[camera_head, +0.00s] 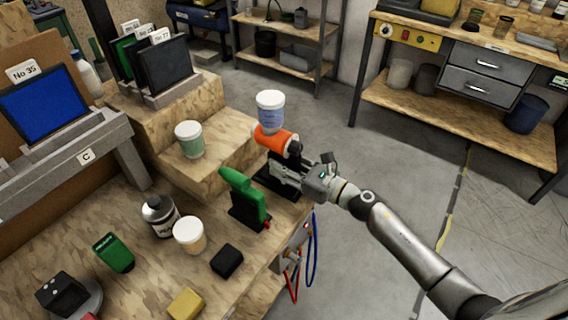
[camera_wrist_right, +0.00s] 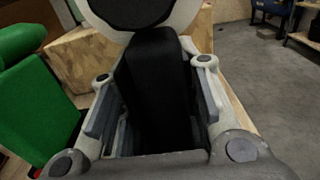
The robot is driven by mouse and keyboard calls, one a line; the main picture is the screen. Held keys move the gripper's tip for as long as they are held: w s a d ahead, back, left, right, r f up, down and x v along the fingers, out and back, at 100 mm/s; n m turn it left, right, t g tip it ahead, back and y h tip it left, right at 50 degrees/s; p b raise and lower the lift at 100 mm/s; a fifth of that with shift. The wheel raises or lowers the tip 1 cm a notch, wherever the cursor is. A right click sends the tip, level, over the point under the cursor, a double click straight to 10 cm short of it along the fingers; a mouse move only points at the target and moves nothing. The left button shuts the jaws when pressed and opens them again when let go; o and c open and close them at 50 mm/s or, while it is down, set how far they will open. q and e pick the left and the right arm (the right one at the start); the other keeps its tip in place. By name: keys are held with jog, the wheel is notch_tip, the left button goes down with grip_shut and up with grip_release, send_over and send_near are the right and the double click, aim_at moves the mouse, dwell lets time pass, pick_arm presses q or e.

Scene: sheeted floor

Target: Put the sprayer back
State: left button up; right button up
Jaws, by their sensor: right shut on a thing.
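The sprayer (camera_head: 272,137) has an orange body, a black handle and a white-lidded cup with a bluish label on top. My right gripper (camera_head: 292,170) is shut on its handle, at the right edge of the workbench. In the right wrist view the black handle (camera_wrist_right: 155,90) stands between the two fingers. A dark stand (camera_head: 268,187) shows just below the gripper; whether the handle touches it is hidden. A second, green sprayer-like tool (camera_head: 243,193) sits in a black holder just left of it, and its green part (camera_wrist_right: 30,95) also shows in the right wrist view. My left gripper is not in view.
A wooden step (camera_head: 205,170) bears a white-lidded jar (camera_head: 189,140). A dark bottle (camera_head: 160,214), another jar (camera_head: 189,234), a black block (camera_head: 227,260) and a yellow block (camera_head: 185,304) stand on the bench. Red and blue cables hang at its edge. The floor on the right is clear.

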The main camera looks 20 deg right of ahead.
jog(key=o, duration=0.7)
jog(key=shift+c, duration=0.2)
jog(key=shift+r, duration=0.1)
jog(key=shift+s+d, duration=0.15)
jog(key=shift+s, duration=0.15)
jog(key=b+v, duration=0.3)
jog(key=v, duration=0.8)
jog(key=shift+s+b, duration=0.15)
jog(key=shift+b, duration=0.2)
jog(key=shift+d, duration=0.1)
